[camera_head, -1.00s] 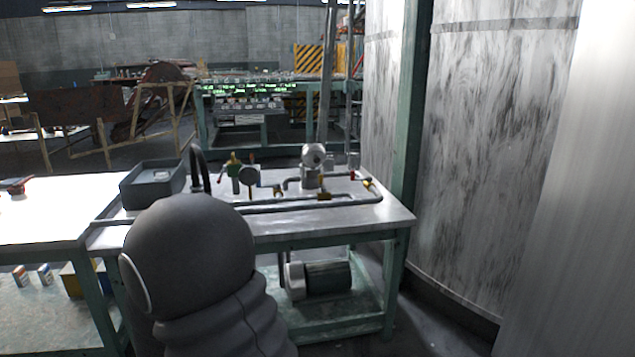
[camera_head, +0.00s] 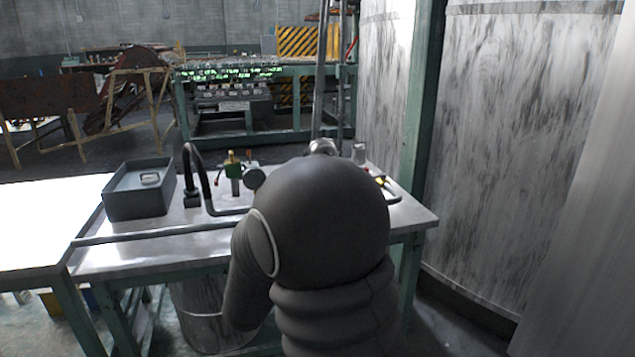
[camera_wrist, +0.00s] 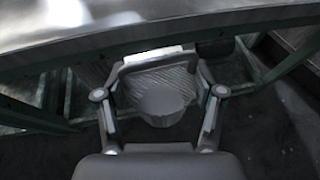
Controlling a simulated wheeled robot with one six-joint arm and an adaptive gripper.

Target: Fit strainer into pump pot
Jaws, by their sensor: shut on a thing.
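In the wrist view my gripper (camera_wrist: 162,86) is shut on the strainer (camera_wrist: 165,73), a grey mesh basket with a bar-shaped handle and a paler rounded lower part. The strainer sits between the two fingers, in front of the green table frame and below the table's near edge in that picture. In the head view my arm hides the gripper and strainer. The pump pot appears to be the silver round piece (camera_head: 322,146) just above my arm at the back of the table; the rest of it is hidden.
The metal-topped table (camera_head: 150,258) carries a grey box (camera_head: 137,201) at left, a black curved hose (camera_head: 203,170) and a brass valve with a round gauge (camera_head: 254,177). A bright white table (camera_head: 45,225) adjoins at left. A tall grey tank (camera_head: 515,150) stands at right.

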